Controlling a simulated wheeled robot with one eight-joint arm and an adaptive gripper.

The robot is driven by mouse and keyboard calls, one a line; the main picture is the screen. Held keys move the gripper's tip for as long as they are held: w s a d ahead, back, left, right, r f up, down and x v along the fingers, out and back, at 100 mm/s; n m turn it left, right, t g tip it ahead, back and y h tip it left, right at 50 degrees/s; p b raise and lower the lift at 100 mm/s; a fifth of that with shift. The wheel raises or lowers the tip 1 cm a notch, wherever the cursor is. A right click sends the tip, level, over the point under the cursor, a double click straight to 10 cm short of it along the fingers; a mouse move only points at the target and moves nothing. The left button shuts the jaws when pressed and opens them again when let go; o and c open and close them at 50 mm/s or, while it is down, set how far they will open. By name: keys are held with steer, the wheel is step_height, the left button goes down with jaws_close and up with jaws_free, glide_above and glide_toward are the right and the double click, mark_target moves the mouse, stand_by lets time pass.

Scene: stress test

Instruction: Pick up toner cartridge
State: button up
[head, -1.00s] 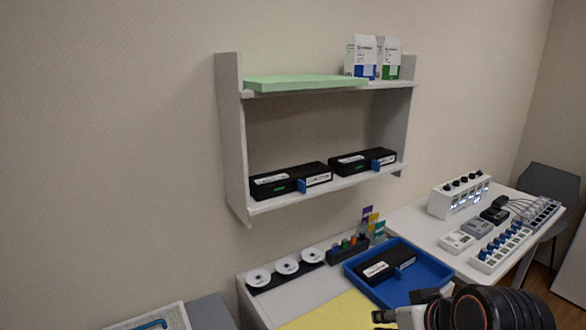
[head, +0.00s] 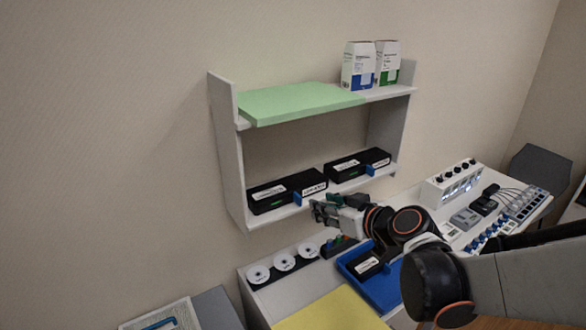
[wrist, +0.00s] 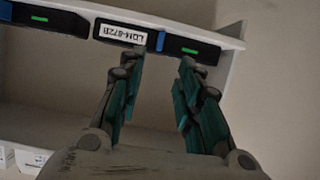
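A black toner cartridge (head: 287,191) with a white label, a blue tab and a green mark lies on the lower shelf at left. In the wrist view it (wrist: 175,42) shows upside down, its blue tab beyond the gap between my fingertips. A second black cartridge (head: 358,165) lies to its right; its end shows in the wrist view (wrist: 45,18). A third black cartridge (head: 366,265) lies in the blue tray, partly hidden by my arm. My gripper (head: 318,211) is in front of the lower shelf, near the left cartridge's right end. Its fingers (wrist: 166,64) are apart and empty.
The grey shelf unit (head: 228,165) has a side panel left of the cartridges. Its upper board carries a green slab (head: 298,102) and white boxes (head: 358,68). The blue tray (head: 385,293) stands below, beside a disc holder (head: 284,262) and a yellow mat (head: 330,311). Devices (head: 466,219) stand at right.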

mark_target(301, 198)
steer(key=b+x, duration=0.2)
steer(key=x, duration=0.9)
steer(key=shift+w+a, duration=0.1)
steer(key=shift+w, duration=0.1)
jaws_close()
